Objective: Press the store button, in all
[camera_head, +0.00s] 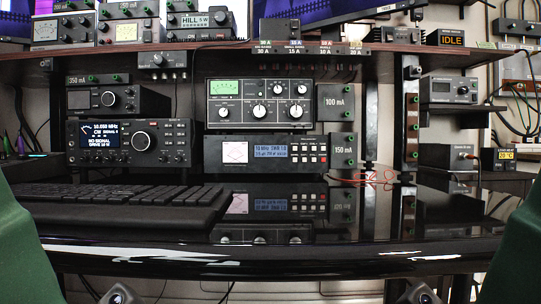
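No store button label is readable at this size. A lower grey unit (215,155) in the middle of the desk has a pink-and-white screen, a lit blue display (288,150) and small red and white buttons (309,154) in two rows. Above it is a tuner-like unit (260,104) with a green meter and several white-pointer knobs. At left, a black radio (131,143) has a lit display, a large knob and small buttons. Neither gripper shows. Green parts of my body stand at both side edges, and grey parts of mine show at the bottom edge.
A black keyboard (125,205) lies at the left of the glossy black desk (330,235). A shelf (225,46) with meters and boxes overhangs the units. Red wires (375,177) lie right of the lower unit. The desk front at middle and right is clear.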

